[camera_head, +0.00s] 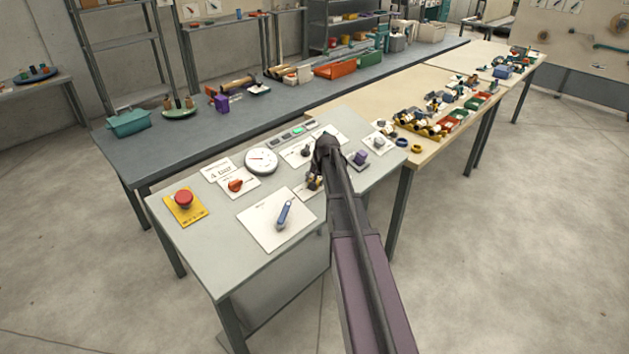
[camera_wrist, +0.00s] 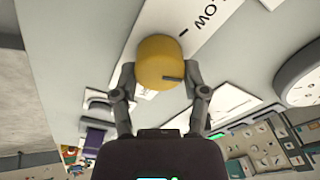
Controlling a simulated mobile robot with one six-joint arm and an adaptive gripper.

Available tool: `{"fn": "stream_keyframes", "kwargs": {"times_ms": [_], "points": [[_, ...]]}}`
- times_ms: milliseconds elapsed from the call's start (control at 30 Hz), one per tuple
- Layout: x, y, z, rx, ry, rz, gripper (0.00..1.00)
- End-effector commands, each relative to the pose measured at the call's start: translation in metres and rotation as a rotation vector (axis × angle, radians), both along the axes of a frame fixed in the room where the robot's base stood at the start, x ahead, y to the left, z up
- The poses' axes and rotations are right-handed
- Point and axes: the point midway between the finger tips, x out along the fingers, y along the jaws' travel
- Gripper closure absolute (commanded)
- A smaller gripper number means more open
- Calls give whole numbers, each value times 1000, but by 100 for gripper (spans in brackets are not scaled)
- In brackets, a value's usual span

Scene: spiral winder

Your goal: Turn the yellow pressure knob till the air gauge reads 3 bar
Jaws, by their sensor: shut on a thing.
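The yellow pressure knob (camera_wrist: 160,62) shows in the wrist view, with a dark pointer mark on its lower right side. My gripper (camera_wrist: 160,80) has a finger on each side of the knob and is shut on it. In the head view my gripper (camera_head: 318,180) is at the panel table and hides most of the knob. The round white air gauge (camera_head: 261,160) stands left of my gripper in the head view. Part of its rim shows at the right of the wrist view (camera_wrist: 300,75). The gauge's reading is too small to tell.
A wooden table (camera_head: 355,98) with several trays stands behind on the right.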

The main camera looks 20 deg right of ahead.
Motion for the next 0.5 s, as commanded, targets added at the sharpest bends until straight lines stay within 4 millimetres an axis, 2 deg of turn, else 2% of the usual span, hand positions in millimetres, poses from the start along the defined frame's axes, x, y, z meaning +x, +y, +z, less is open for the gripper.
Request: {"fn": "stream_keyframes", "kwargs": {"times_ms": [200,500], "points": [[-1,0,0,48,19,-158,90],[-1,-1,-1,84,32,-275,90]]}}
